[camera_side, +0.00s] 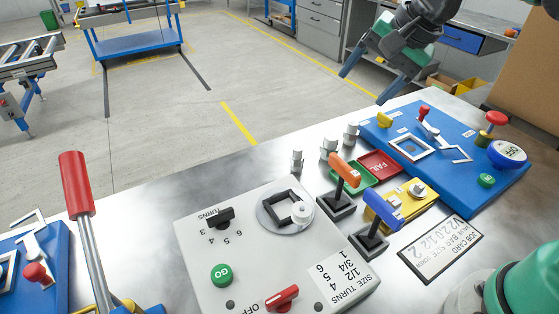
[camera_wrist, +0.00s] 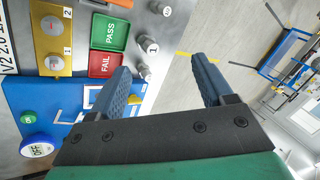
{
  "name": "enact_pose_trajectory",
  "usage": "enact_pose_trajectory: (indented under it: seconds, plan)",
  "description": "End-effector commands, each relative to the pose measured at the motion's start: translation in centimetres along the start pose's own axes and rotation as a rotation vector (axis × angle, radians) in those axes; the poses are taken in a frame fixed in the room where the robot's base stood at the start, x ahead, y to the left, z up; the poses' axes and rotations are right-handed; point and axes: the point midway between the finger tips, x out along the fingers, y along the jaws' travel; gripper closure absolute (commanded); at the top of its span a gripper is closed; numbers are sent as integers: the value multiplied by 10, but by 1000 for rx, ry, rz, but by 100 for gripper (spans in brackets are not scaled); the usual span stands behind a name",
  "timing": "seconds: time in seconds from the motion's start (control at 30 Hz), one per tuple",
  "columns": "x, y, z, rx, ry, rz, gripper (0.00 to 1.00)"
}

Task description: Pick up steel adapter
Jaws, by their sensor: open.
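Several small steel adapters stand upright on the metal bench. In the side view there is a near-left one (camera_side: 297,161), a middle one (camera_side: 329,148) and a far one (camera_side: 351,134) in a row. In the wrist view, steel pieces show near the left finger, one of them (camera_wrist: 147,44) beside a "1" mark. Which one the task means, I cannot tell. My gripper (camera_side: 365,87) is open and empty, raised above the far edge of the bench and apart from the adapters. Its two blue fingers (camera_wrist: 158,64) are spread in the wrist view.
A green PASS tray (camera_wrist: 110,32) and red FAIL tray (camera_side: 380,165) lie beside the adapters. A yellow block (camera_side: 425,204), orange-handled lever (camera_side: 345,172) and blue-handled lever (camera_side: 383,208) stand nearby. A blue pump station (camera_side: 455,150) is at right, a white control box (camera_side: 255,255) in front.

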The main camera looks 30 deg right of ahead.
Motion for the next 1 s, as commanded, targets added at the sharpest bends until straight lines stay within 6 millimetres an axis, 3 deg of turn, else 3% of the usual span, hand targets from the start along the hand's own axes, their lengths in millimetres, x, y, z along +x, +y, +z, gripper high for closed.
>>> enact_pose_trajectory:
  seconds: [0.2, 0.47, 0.8, 1.0]
  plan:
    - [27, -42, -10, 722, -105, 85, 27]
    - [67, -72, -15, 1409, -150, 239, 27]
    - [158, -21, 2, 1386, -148, 230, 27]
    - [182, -11, 6, 1385, -148, 229, 27]
